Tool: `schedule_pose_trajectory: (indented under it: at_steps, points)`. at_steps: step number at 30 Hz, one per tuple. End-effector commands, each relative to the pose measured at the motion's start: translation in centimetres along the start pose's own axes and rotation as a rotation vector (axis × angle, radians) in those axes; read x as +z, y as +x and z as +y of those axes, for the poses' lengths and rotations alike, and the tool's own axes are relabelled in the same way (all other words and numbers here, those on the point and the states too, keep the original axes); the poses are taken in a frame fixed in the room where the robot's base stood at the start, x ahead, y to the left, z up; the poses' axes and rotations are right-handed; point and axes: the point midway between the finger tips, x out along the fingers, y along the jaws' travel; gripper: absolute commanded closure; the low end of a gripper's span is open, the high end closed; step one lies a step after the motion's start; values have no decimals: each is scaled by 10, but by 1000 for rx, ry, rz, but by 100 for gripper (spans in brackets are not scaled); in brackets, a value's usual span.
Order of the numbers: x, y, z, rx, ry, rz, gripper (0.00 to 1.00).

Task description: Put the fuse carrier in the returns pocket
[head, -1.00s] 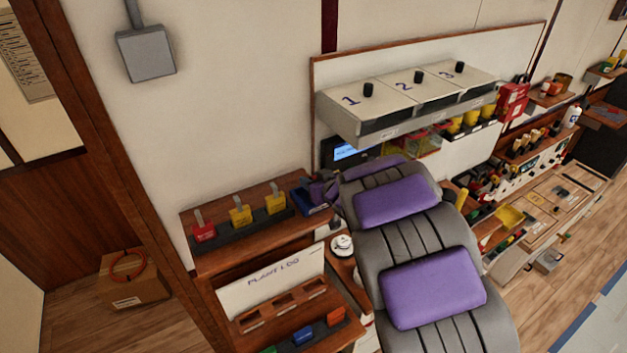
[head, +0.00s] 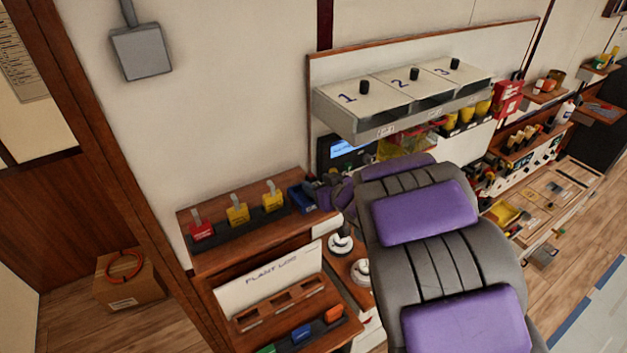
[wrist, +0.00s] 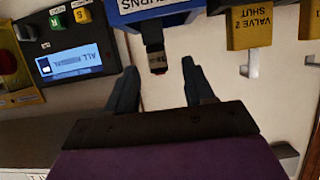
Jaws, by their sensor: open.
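The returns pocket is a blue box (head: 303,198) at the right end of the wooden shelf in the head view. In the wrist view, which is upside down, its blue front with the RETURNS label (wrist: 165,8) is at the top edge. A dark piece with a reddish end, seemingly the fuse carrier (wrist: 154,50), sticks out of the pocket's opening; its lower part is hidden. My gripper (wrist: 160,78) is open, its two dark fingers apart and clear of the carrier, just off its free end. In the head view my gripper (head: 328,190) is beside the pocket, partly hidden.
Yellow tags, one reading VALVE 2 SHUT (wrist: 251,30), stand beside the pocket with a red tag (head: 201,231) further left. A lit display panel (wrist: 70,62) is on the pocket's other side.

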Motion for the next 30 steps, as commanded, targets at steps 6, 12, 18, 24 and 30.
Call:
schedule_pose_trajectory:
  at_steps: [6,12,18,24,30]
  points:
    - [-1,-33,1,2,-1,2,47]
    - [-2,-52,4,-1,0,7,47]
    - [-1,-57,4,-2,2,6,47]
    - [-1,-60,10,39,-7,-15,47]
    - [6,-106,60,286,-9,-147,47]
